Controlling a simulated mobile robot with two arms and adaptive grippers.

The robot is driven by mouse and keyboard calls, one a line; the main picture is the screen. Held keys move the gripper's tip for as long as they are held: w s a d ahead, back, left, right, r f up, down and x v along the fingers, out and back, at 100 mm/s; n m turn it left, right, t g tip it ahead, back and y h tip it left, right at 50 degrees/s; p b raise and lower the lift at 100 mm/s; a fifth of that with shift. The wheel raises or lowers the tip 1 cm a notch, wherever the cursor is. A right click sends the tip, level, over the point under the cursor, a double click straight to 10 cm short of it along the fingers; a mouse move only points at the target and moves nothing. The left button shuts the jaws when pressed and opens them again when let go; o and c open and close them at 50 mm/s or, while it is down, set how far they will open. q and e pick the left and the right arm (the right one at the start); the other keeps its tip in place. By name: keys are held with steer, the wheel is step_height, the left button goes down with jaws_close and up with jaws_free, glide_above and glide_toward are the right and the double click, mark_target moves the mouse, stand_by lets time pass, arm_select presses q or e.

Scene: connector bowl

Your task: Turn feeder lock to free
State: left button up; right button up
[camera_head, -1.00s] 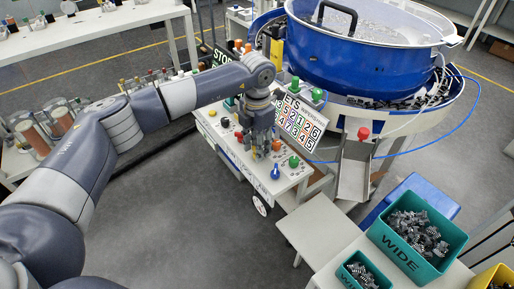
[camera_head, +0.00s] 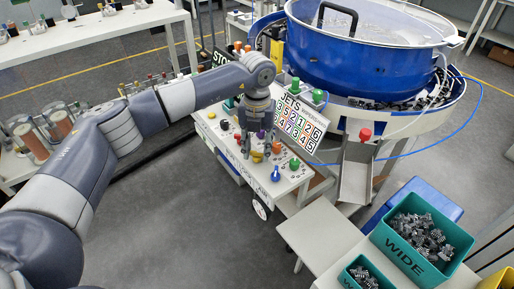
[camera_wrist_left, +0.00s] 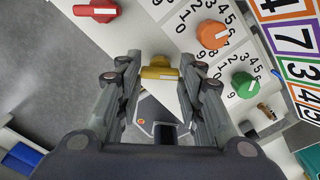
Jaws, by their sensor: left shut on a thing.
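The control panel (camera_head: 284,181) is a white sloped box with several coloured knobs. My left gripper (camera_head: 258,153) points down at it and is shut on a yellow knob (camera_wrist_left: 160,73), which sits between the two fingers in the left wrist view. In the head view the yellow knob (camera_head: 257,158) is partly hidden by the fingers. I cannot read a label that names the feeder lock. My right gripper is not in view.
Near the gripper are a red knob (camera_wrist_left: 97,10), an orange knob (camera_wrist_left: 213,35) and a green knob (camera_wrist_left: 245,85). A blue knob (camera_head: 275,173) sits at the panel's front. The blue bowl (camera_head: 365,55) stands behind; a teal bin (camera_head: 405,258) is at the right.

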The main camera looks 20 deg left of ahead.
arm_select(q)
steer(key=shift+w+r, duration=0.1)
stand_by(0.4)
steer(key=o, duration=1.1)
steer(key=shift+c, duration=0.2)
step_height(320, 180, up, 12)
